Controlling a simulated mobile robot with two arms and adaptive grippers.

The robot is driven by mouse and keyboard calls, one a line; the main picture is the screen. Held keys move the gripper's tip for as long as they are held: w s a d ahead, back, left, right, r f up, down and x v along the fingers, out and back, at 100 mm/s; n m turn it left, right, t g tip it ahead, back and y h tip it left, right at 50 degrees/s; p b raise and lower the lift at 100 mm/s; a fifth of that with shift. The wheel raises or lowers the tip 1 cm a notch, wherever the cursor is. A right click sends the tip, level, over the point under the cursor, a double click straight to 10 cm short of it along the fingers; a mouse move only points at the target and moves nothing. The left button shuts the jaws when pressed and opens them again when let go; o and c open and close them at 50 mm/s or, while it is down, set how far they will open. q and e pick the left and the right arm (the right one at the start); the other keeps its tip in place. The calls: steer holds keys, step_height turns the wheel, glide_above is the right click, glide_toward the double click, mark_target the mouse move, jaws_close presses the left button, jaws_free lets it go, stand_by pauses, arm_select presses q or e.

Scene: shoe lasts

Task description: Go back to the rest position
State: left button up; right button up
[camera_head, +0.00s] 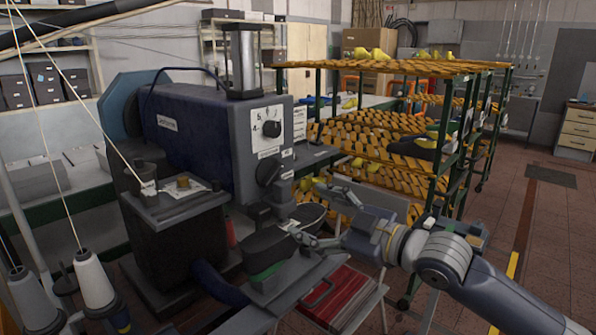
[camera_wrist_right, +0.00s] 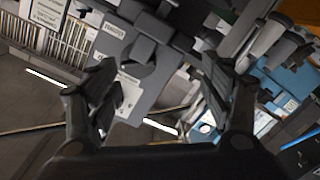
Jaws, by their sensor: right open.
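My right gripper (camera_head: 300,236) reaches in from the right in the head view, in front of the blue sewing machine (camera_head: 195,135). Its fingers stand apart and look empty in the right wrist view (camera_wrist_right: 165,105). A dark shoe-like piece (camera_head: 270,243) with a green lower part lies on the machine's arm, just left of the fingertips. I cannot tell whether the fingertips touch it. The left gripper does not show in the head view.
A rack (camera_head: 390,66) with slatted orange shelves holds yellow shoe lasts and a dark shoe behind my right arm. Thread cones (camera_head: 95,280) stand at the lower left. A red ribbed stack (camera_head: 340,295) is below the gripper. Open floor (camera_head: 540,215) lies to the right.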

steer(key=s+f+m+g+h, duration=0.1)
steer(key=s+f+m+h, duration=0.15)
steer(key=s+f, duration=0.6)
steer(key=s+f+m+g+h, duration=0.1)
steer(key=s+f+m+h, duration=0.15)
steer(key=f, duration=1.15)
steer(key=s+d+f+m+g+h, duration=0.4)
steer(key=s+d+f, duration=0.35)
steer(key=s, duration=0.45)
steer(key=s+d+f+m+g+h, duration=0.3)
steer(key=s+d+f+m, duration=0.3)
steer(key=s+f, duration=0.4)
steer(key=s+f+n+g, duration=0.1)
steer(key=s+f, duration=0.2)
steer(key=f, duration=2.3)
steer(key=s+d+f+g, duration=0.1)
steer(key=s+d+f, duration=0.2)
steer(key=s+f, duration=1.1)
steer(key=s, duration=0.2)
steer(key=shift+s+d+f+n, duration=0.15)
steer(key=shift+s+f+n, duration=0.15)
steer(key=shift+s+f, duration=0.1)
